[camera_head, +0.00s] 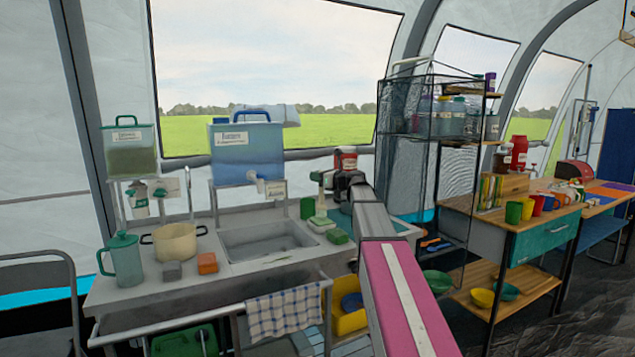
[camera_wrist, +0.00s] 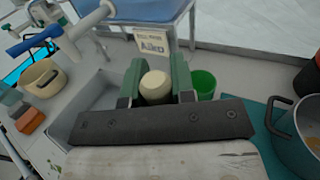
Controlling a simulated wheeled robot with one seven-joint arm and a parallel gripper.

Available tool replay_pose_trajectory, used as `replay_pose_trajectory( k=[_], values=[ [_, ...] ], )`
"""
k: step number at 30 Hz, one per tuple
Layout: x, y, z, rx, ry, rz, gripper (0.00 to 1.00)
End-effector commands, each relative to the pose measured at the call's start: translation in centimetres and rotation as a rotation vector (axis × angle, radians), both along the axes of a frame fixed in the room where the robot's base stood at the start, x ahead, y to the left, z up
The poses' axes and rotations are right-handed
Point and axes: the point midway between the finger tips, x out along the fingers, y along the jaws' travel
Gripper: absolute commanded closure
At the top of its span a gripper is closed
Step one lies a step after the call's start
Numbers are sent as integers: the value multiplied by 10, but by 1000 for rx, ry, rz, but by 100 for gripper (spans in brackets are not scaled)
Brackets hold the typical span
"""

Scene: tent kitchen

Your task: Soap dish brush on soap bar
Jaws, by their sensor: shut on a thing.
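My gripper (camera_wrist: 156,84) is shut on a dish brush, whose round cream top (camera_wrist: 155,86) shows between the two dark green fingers in the wrist view. In the head view my gripper (camera_head: 319,178) is over the counter to the right of the sink, with the pale brush handle (camera_head: 320,203) upright below it. Under the handle is a pale and green piece (camera_head: 321,224); I cannot tell brush head from soap there, or whether they touch. A green block (camera_head: 337,237), possibly the soap bar, lies just in front on the counter. The brush's lower end is hidden in the wrist view.
A green cup (camera_head: 307,208) stands close behind the brush; it also shows in the wrist view (camera_wrist: 203,83). The sink (camera_head: 268,241) is to the left, with a blue water container (camera_head: 246,150) behind. A cream pot (camera_head: 175,242), grey block (camera_head: 172,270) and orange block (camera_head: 207,263) stand further left.

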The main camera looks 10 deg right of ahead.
Motion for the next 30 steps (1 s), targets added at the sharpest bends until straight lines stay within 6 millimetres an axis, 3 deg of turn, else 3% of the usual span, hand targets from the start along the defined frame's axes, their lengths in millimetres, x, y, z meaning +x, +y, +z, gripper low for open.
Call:
replay_pose_trajectory(
  k=[18, 30],
  values=[
    [0, 0, 43, 1, -1, 0, 100],
    [0, 0, 48, 1, 0, 0, 100]
  ],
)
